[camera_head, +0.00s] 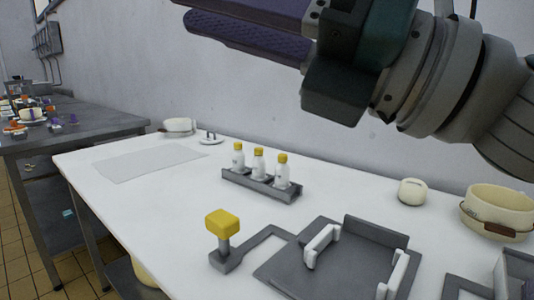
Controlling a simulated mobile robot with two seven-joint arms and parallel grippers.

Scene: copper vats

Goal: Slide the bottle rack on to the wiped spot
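The bottle rack (233,182) is a long grey tray on the white table, near the middle of the head view. It holds three upright white bottles (259,165) with yellow caps. A flat pale grey rectangle (150,161) lies on the table to the left of the rack, apart from it; I cannot tell for sure that it is the wiped spot. My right gripper (183,12), with purple fingers, is raised at the top of the view, above the table and clear of the rack. Its finger gap is not clear. My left gripper is not in view.
A yellow-topped grey lever (222,225) and a grey plate fixture (340,262) with white handles stand in front of the rack. A cream pot (498,210) and small round jar (412,191) are at right. A white bowl (180,126) stands behind the rectangle.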

